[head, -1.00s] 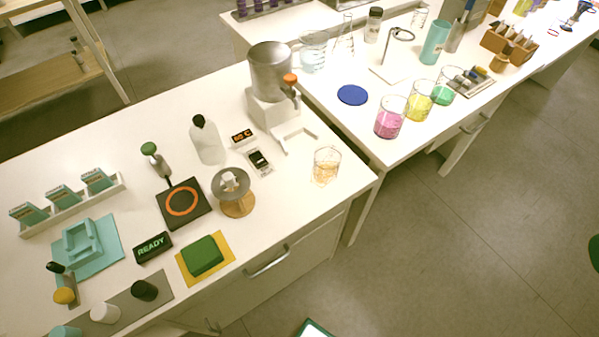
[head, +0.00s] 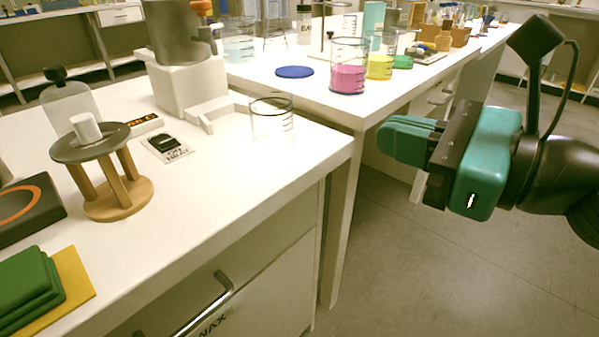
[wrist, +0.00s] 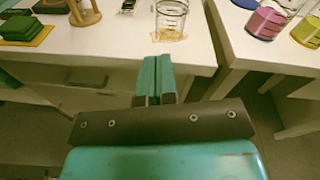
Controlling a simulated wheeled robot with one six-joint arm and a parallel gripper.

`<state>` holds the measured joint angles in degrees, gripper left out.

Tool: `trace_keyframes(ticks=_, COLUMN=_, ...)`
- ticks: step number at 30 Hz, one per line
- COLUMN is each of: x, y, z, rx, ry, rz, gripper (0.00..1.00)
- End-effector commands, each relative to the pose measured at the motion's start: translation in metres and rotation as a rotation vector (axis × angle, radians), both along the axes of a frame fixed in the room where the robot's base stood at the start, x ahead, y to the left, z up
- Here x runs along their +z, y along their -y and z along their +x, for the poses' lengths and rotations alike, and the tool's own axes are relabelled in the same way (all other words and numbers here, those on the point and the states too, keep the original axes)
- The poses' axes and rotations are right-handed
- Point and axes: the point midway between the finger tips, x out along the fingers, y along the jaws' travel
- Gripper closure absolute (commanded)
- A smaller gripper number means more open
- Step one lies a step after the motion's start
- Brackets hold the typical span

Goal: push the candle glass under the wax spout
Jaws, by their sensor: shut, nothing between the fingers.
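The candle glass (head: 271,122) is a clear, upright glass with dark marks near the right edge of the near table. It also shows in the wrist view (wrist: 171,18), with amber at its base. The metal wax pot (head: 176,32) stands on a white block behind and left of it, with its spout (head: 207,38) on the right side. The glass stands to the right of and nearer than the spout, not under it. My gripper (head: 392,138) is shut and empty, off the table's right side, apart from the glass.
A white bracket (head: 213,108) lies between the pot's block (head: 185,86) and the glass. A label card (head: 168,147) and a round wooden stand (head: 122,198) are to the left. Pink and yellow beakers (head: 348,78) stand on the adjoining table.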

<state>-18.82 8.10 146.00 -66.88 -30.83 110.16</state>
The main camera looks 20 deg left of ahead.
Motion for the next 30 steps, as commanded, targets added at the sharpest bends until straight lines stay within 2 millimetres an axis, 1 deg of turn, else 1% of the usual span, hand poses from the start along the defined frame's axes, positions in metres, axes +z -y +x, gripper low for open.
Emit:
trace_keyframes(ticks=1, x=-0.020, y=-0.001, z=0.004, rx=-0.022, ry=-0.059, rz=0.046, gripper=1.00)
trace_keyframes(ticks=4, x=-0.025, y=-0.001, z=0.009, rx=-0.056, ry=-0.148, rz=0.119, gripper=1.00)
trace_keyframes(ticks=7, x=-0.025, y=-0.001, z=0.012, rx=-0.070, ry=-0.192, rz=0.155, gripper=1.00)
trace_keyframes(ticks=11, x=-0.020, y=-0.004, z=0.014, rx=-0.070, ry=-0.204, rz=0.164, gripper=1.00)
trace_keyframes(ticks=15, x=-0.016, y=-0.012, z=0.017, rx=-0.063, ry=-0.205, rz=0.164, gripper=1.00)
trace_keyframes(ticks=22, x=-0.017, y=-0.024, z=0.022, rx=-0.073, ry=-0.208, rz=0.156, gripper=1.00)
trace_keyframes(ticks=30, x=-0.016, y=-0.074, z=0.041, rx=-0.070, ry=-0.199, rz=0.157, gripper=1.00)
